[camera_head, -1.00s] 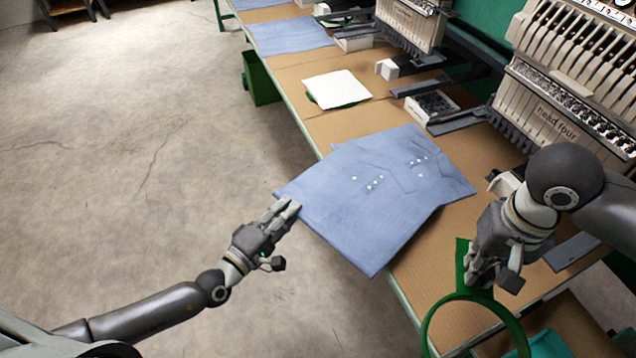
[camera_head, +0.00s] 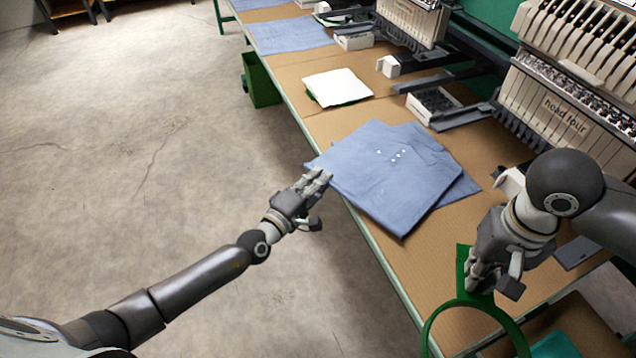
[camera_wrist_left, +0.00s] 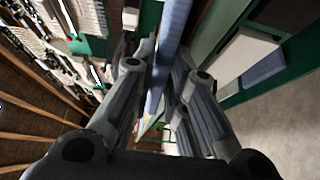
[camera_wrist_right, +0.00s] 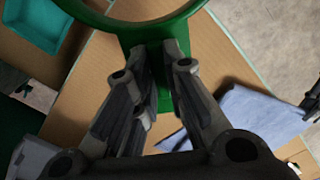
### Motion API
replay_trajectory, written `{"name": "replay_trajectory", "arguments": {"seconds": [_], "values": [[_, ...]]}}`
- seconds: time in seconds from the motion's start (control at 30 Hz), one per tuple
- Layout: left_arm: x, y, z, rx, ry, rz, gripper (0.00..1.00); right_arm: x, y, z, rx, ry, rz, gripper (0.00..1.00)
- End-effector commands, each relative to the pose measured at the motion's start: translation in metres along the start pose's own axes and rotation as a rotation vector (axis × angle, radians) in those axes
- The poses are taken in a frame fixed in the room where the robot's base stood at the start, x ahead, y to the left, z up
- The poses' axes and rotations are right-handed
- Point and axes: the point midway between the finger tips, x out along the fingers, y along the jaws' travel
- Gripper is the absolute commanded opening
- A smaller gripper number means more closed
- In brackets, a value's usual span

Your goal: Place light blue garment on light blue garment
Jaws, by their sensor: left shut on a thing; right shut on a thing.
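A folded light blue garment (camera_head: 385,185) with several small white dots lies over another light blue garment (camera_head: 462,188), whose right part shows beneath it. My left gripper (camera_head: 322,178) is shut on the upper garment's left corner, beyond the table edge. In the left wrist view the garment (camera_wrist_left: 165,50) shows as a thin blue sheet between the fingers. My right gripper (camera_head: 480,285) is shut on the handle of a green hoop (camera_head: 462,258), lower right. The right wrist view shows the hoop handle (camera_wrist_right: 150,70) between the fingers and blue cloth (camera_wrist_right: 262,115) to the right.
The brown table (camera_head: 330,125) runs diagonally, with embroidery machines (camera_head: 565,110) along its right side. A white cloth (camera_head: 338,88) lies on a green piece farther up. More blue garments (camera_head: 290,35) lie at the far end. A green bin (camera_head: 262,80) stands beside the table. The floor at left is clear.

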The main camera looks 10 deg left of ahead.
Motion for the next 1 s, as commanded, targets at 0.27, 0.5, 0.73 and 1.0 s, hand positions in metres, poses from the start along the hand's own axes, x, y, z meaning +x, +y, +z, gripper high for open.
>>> {"name": "replay_trajectory", "arguments": {"seconds": [0.27, 0.5, 0.73, 1.0], "values": [[-0.001, 0.0, 0.0, 0.0, 0.0, -0.001, 0.2, 0.0, 0.0, 0.0, 0.0, 0.0, 0.0, 0.0], [-0.001, 0.0, 0.0, 0.0, 0.0, -0.001, 0.35, 0.0, 0.0, 0.0, 0.0, 0.0, 0.0, 0.0], [-0.001, 0.001, 0.0, 0.0, 0.0, -0.001, 0.35, -0.002, 0.0, 0.0, 0.0, 0.0, 0.0, 0.0], [-0.039, -0.001, 0.0, 0.001, 0.0, -0.004, 0.35, -0.001, 0.0, 0.0, 0.0, 0.0, 0.0, 0.0]]}}
